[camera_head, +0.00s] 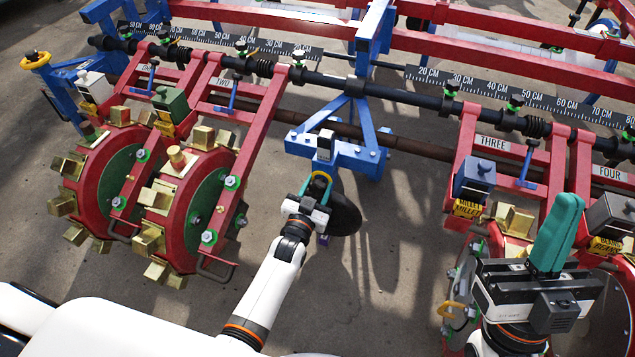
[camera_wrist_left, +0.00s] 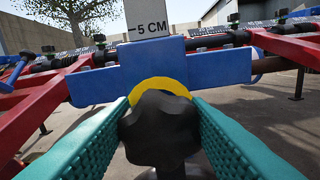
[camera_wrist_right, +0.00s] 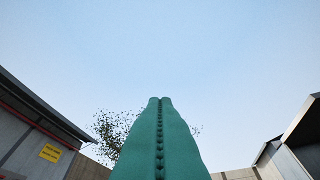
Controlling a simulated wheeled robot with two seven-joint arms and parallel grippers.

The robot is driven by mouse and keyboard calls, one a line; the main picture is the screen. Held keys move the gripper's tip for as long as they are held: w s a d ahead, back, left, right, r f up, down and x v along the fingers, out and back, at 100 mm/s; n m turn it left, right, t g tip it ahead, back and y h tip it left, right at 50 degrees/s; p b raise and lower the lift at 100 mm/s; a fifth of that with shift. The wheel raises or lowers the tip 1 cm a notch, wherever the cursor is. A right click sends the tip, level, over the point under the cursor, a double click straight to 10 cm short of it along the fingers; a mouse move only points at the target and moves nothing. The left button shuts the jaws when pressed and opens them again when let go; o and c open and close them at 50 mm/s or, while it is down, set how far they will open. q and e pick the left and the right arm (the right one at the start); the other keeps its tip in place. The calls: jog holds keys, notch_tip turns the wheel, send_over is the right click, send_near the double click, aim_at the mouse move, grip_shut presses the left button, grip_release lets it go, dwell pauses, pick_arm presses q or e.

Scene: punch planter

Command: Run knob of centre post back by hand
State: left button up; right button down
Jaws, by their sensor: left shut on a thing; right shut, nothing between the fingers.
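The centre post (camera_head: 325,145) is a grey upright in a blue bracket (camera_head: 340,155) on the frame; in the left wrist view it carries a "5 CM" mark (camera_wrist_left: 150,25). The black lobed knob (camera_wrist_left: 160,128), with a yellow ring (camera_wrist_left: 160,85) behind it, sits in front of the bracket. My left gripper (camera_head: 320,183) is at the knob, its green fingers on both sides of it, shut on it. In the head view the knob is mostly hidden by the gripper. My right gripper (camera_head: 558,235) is shut and empty, pointing up, and its fingers touch in the right wrist view (camera_wrist_right: 159,115).
Row units marked THREE (camera_head: 492,143) and FOUR (camera_head: 610,173) stand at the right, close to my right gripper. Bare ground (camera_head: 400,240) lies between.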

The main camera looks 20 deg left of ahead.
pick_arm(q)
jog(key=n+p, duration=0.2)
jog(key=n, duration=0.3)
jog(key=shift+a, duration=0.2)
jog(key=shift+f+n, duration=0.1)
jog(key=shift+n, duration=1.5)
pick_arm(e)
jog(key=w+f+g+h, duration=0.2)
jog(key=w+f+g, duration=0.5)
jog(key=w+g, duration=0.1)
jog(key=shift+a+h, duration=0.4)
jog(key=shift+a, duration=0.05)
pick_arm(q)
jog(key=shift+p, duration=0.3)
pick_arm(e)
jog(key=shift+f, duration=0.15)
pick_arm(q)
jog(key=o, duration=1)
jog(key=shift+s, duration=0.15)
pick_arm(e)
jog(key=shift+w, duration=0.1)
